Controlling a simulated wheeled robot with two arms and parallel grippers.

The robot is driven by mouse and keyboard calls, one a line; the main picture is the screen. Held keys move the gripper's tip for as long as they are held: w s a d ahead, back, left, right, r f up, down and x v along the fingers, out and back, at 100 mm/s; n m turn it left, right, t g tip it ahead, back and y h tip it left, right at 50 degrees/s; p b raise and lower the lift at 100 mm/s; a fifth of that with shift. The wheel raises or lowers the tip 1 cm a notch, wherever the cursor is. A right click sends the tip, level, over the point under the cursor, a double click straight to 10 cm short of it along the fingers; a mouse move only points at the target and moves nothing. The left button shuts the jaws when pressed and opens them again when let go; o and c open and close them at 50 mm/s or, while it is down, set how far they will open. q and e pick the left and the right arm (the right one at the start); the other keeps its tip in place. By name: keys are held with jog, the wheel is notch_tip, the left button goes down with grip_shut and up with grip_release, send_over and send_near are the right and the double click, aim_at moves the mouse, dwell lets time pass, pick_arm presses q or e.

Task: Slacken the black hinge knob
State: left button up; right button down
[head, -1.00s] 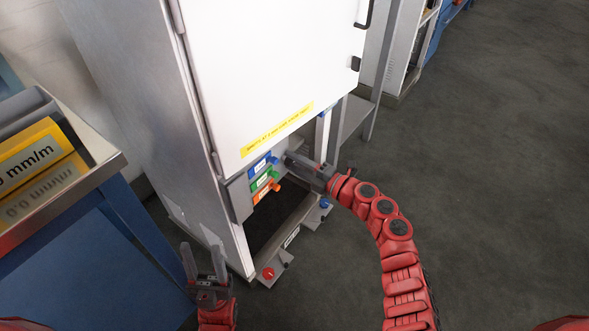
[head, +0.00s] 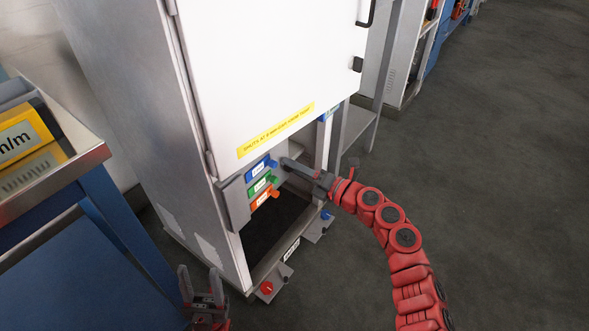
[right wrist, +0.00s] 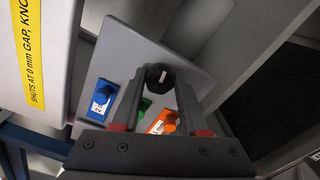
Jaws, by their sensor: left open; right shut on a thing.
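The black hinge knob (right wrist: 158,78) is a dark round knob with a pale mark on its face, on a grey panel beside the coloured tabs. In the right wrist view my right gripper (right wrist: 155,72) is shut on it, one finger on each side. In the head view that gripper (head: 286,162) reaches in from the right under the white door, and its fingertips largely hide the knob. My left gripper (head: 199,272) is open and empty, low in front of the cabinet, fingers pointing up.
Blue (head: 258,167), green (head: 259,184) and orange (head: 262,201) tabs with small knobs sit left of my right gripper. The white door (head: 275,70) hangs above, with a yellow label (head: 276,130). Red (head: 267,288) and blue (head: 326,215) knobs are at the base. A blue bench (head: 60,230) stands left.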

jog(key=shift+f, duration=0.1)
jog(key=shift+c, duration=2.2)
grip_release()
jog(key=p+v, duration=0.3)
jog(key=v, duration=1.4)
jog(key=shift+s+d+p, duration=0.15)
jog(key=shift+d+p, duration=0.05)
jog(key=shift+p, duration=0.1)
